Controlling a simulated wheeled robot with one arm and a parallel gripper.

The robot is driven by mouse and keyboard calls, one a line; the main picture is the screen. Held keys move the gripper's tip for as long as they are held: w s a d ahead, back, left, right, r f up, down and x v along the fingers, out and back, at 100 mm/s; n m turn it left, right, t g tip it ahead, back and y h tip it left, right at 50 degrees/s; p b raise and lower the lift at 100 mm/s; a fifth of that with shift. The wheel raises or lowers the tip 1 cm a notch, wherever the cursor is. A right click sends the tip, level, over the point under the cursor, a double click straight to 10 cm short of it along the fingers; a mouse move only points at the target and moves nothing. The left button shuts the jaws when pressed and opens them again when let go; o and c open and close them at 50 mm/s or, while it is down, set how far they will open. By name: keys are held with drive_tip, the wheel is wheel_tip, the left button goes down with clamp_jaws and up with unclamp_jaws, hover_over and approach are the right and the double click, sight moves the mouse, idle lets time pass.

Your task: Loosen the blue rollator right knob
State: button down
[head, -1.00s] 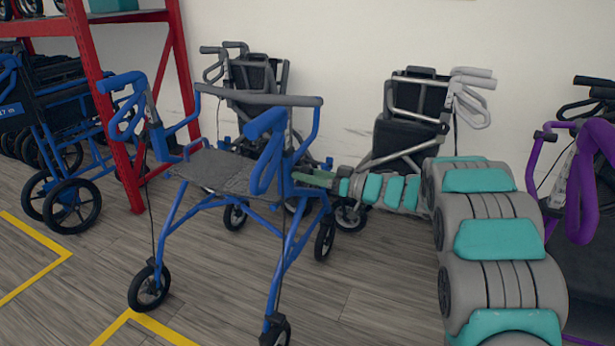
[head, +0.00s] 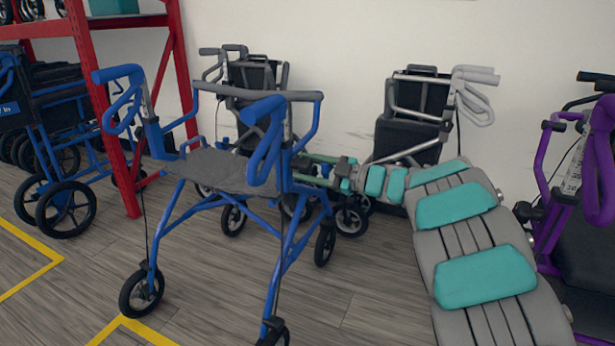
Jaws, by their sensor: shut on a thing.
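The blue rollator (head: 208,172) stands upright in the middle, with a grey seat and a grey backrest bar. My gripper (head: 306,167) reaches in from the right, its green fingers meeting the rollator's right-hand upright just below the right handle (head: 265,140). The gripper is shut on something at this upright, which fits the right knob. The knob itself is too small and covered to make out clearly.
A red shelf rack (head: 105,110) and another blue wheeled frame (head: 60,150) stand at the left. Two folded grey-and-black walkers (head: 250,80) (head: 415,100) lean near the wall. A purple rollator (head: 550,190) is close on the right. Floor in front is open.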

drive_tip(key=n+b, duration=0.2)
drive_tip(key=shift+f+n, duration=0.3)
drive_tip(key=shift+n, duration=0.1)
drive_tip(key=n+b, duration=0.4)
drive_tip(key=shift+n, duration=0.3)
drive_tip(key=n, duration=0.2)
drive_tip(key=n+b, duration=0.1)
drive_tip(key=n, duration=0.2)
drive_tip(key=shift+r+n, duration=0.2)
drive_tip(key=shift+n, duration=0.1)
drive_tip(key=shift+c, duration=1.2)
unclamp_jaws()
drive_tip(key=shift+r, duration=0.1)
drive_tip(key=v, duration=0.7)
drive_tip(key=shift+s+d, duration=0.15)
drive_tip(key=shift+d, duration=0.2)
